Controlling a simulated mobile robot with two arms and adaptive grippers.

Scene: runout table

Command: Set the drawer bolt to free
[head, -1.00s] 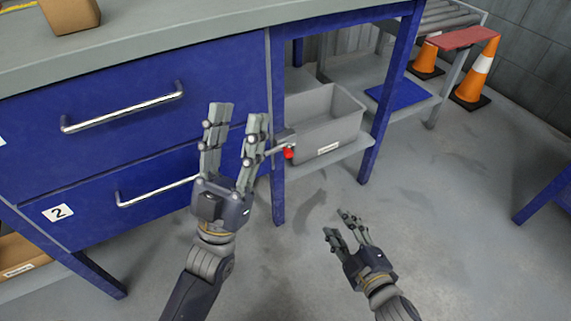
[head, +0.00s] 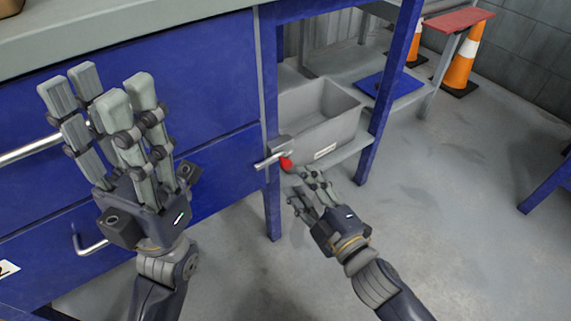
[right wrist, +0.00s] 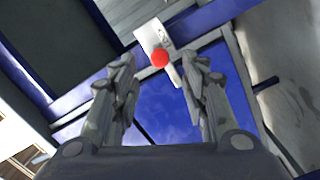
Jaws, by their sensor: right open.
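The drawer bolt (head: 270,160) is a small silver bar with a red knob (head: 286,163), on the blue post at the right end of the drawers. In the right wrist view the red knob (right wrist: 160,57) shows beyond the fingertips, between them, with a pale plate (right wrist: 152,37) behind it. My right gripper (head: 307,187) is open and empty, just below and right of the knob, apart from it as far as I can tell. My left gripper (head: 105,100) is raised in front of the drawer fronts, fingers spread and empty.
Blue drawers (head: 215,185) with silver handles (head: 30,150) stand at the left under a grey worktop (head: 130,30). A grey bin (head: 318,115) sits on the shelf right of the bolt. Orange cones (head: 461,65) stand at the back right. The floor (head: 440,190) at the right is clear.

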